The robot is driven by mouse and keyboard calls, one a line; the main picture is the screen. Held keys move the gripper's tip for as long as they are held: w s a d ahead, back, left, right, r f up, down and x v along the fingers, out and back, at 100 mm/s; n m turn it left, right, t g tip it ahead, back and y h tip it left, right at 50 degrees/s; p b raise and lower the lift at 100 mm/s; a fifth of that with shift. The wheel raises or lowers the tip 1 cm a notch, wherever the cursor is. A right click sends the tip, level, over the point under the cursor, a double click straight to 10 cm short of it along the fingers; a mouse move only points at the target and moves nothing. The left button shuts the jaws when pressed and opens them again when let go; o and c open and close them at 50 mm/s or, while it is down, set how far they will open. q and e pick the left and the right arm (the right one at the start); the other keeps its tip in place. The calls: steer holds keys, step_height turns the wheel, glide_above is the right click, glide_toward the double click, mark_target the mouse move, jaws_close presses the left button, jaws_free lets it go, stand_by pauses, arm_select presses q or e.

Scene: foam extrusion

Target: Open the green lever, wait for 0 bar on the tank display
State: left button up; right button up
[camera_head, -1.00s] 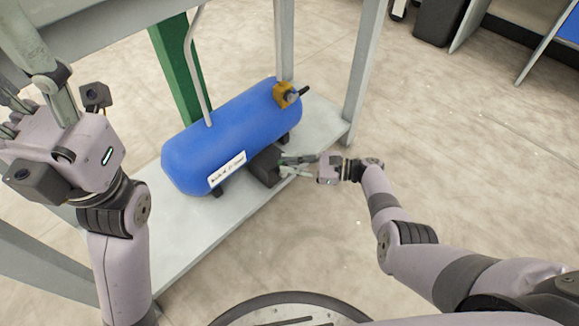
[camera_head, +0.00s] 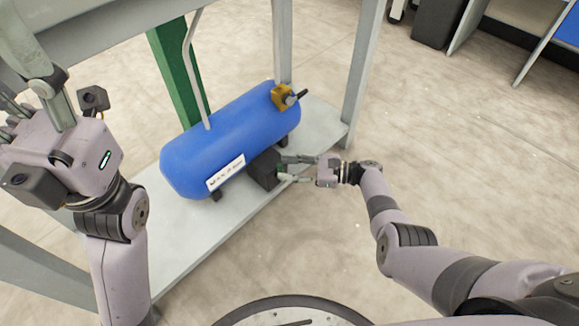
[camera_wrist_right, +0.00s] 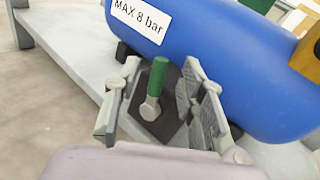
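The green lever (camera_wrist_right: 159,76) stands upright on a dark block in the right wrist view, with a pale round-ended piece at its foot. My right gripper (camera_head: 285,169) is open at the dark block (camera_head: 264,168) on the tank's front side. In the wrist view its fingers stand on either side of the lever, with gaps to both. The blue tank (camera_head: 218,138) lies on a grey shelf and bears a white label, "MAX 8 bar" (camera_wrist_right: 139,18). No display reading can be made out. My left gripper (camera_head: 30,85) is raised at the left, fingers apart, tips partly out of view.
A yellow fitting (camera_head: 282,96) with a dark handle sits on the tank's right end. A grey pipe (camera_head: 192,65) rises from its top, beside a green post (camera_head: 172,65). Grey frame posts (camera_head: 361,75) flank the shelf (camera_head: 185,255).

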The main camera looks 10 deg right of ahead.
steer(key=shift+d, duration=0.15)
steer(key=v, duration=1.1)
steer(key=shift+s+d, duration=0.15)
steer(key=shift+d, duration=0.2)
